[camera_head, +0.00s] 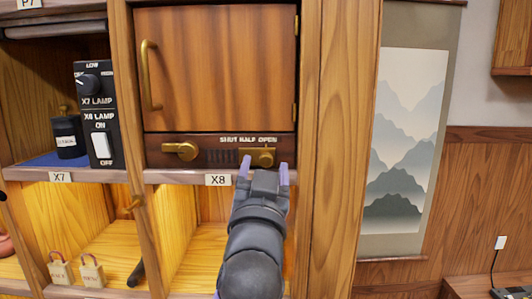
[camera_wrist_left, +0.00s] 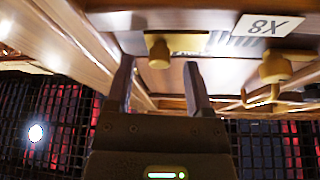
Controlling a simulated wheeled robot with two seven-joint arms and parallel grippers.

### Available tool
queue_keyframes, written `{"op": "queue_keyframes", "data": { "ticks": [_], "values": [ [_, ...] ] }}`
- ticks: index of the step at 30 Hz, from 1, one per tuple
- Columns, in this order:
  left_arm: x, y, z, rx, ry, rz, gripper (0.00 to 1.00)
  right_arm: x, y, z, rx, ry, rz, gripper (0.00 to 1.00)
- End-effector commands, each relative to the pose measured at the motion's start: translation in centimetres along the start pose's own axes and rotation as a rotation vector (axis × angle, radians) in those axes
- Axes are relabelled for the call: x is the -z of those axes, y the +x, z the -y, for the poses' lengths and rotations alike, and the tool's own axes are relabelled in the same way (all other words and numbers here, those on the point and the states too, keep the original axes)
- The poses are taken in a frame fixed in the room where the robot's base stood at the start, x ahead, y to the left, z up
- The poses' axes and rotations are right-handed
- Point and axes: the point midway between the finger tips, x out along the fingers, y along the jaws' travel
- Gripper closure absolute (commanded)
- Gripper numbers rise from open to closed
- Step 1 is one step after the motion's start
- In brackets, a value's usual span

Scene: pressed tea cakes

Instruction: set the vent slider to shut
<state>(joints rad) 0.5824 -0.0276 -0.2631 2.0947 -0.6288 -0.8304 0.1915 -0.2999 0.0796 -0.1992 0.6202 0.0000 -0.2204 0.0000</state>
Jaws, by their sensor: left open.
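The vent slider (camera_head: 264,157) is a brass knob on a brass plate, set in the dark strip below the X8 cabinet door. Its labels read SHUT, HALF, OPEN from left to right, and the knob stands under OPEN. My left gripper (camera_head: 264,167) is open just in front of and below the slider, one finger to each side. In the left wrist view the slider knob (camera_wrist_left: 159,54) shows between and beyond the open fingertips (camera_wrist_left: 160,70). I cannot tell whether a finger touches it. My right gripper is not in view.
A brass latch (camera_head: 181,150) sits on the same strip to the left. The closed X8 door (camera_head: 215,68) with its brass handle (camera_head: 151,75) is above. A switch box (camera_head: 96,115) and dark jar (camera_head: 68,136) stand left.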

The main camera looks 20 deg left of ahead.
Motion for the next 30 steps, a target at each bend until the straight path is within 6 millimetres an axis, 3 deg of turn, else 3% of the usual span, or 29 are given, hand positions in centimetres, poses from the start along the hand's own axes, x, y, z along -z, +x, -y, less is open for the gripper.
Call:
{"op": "queue_keyframes", "data": {
  "ticks": [10,20,30],
  "values": [
    [-0.13,0.83,-0.01,0.0,-0.001,0.001,0.33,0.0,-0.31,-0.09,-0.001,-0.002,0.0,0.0],
    [-0.13,0.8,-0.02,-0.001,-0.001,0.002,1.0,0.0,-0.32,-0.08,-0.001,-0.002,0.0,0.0],
    [-0.12,0.8,-0.03,-0.001,-0.001,0.002,1.0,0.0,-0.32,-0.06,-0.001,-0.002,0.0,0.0]
  ]
}}
